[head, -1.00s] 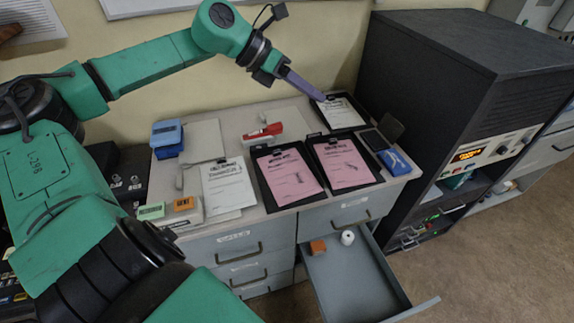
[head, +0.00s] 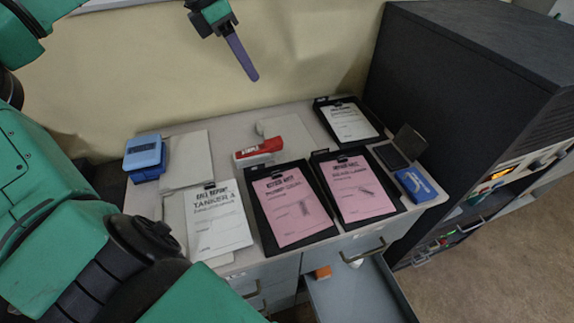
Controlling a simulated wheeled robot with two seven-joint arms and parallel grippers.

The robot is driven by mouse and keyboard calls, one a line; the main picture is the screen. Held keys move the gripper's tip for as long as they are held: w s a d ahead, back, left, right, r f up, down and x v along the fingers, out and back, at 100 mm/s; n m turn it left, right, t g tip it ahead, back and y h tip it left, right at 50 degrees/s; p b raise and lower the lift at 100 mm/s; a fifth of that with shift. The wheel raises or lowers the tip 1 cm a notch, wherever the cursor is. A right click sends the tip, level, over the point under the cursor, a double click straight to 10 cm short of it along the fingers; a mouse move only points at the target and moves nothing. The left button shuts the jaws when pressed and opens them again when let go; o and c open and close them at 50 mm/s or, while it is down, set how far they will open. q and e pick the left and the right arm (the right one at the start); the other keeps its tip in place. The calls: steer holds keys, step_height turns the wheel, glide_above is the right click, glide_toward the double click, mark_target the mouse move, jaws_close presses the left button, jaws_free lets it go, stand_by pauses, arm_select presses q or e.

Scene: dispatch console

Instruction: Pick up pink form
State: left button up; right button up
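Two pink forms lie on black clipboards on the desk. The left pink form (head: 291,207) is in the middle of the desk front. The right pink form (head: 355,188) is beside it. Both are flat, with black print on them. My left gripper (head: 253,76) hangs in the upper middle of the head view, in front of the wall and apart from both forms. Its purple finger points down and right. Only one finger outline shows, so its opening cannot be judged. Nothing shows at its tip. My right gripper is not in view.
A white form (head: 217,219) lies left, another on a black clipboard (head: 350,122) at the back. A red stapler (head: 260,148), blue box (head: 145,157), blue packet (head: 415,184) and open dark case (head: 392,156) surround them. An open drawer (head: 355,296) juts out in front. A dark cabinet (head: 480,90) stands right.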

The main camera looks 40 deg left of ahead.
arm_select(q)
step_height(320, 180, down, 7)
steer(key=b, duration=1.8)
glide_toward(279, 171)
steer(key=p+x, duration=0.2)
steer(key=x, duration=0.6)
steer(key=shift+d+f, duration=0.1)
steer(key=shift+f, duration=0.05)
steer(key=shift+w+f, duration=0.1)
steer(key=shift+f, duration=0.1)
jaws_close()
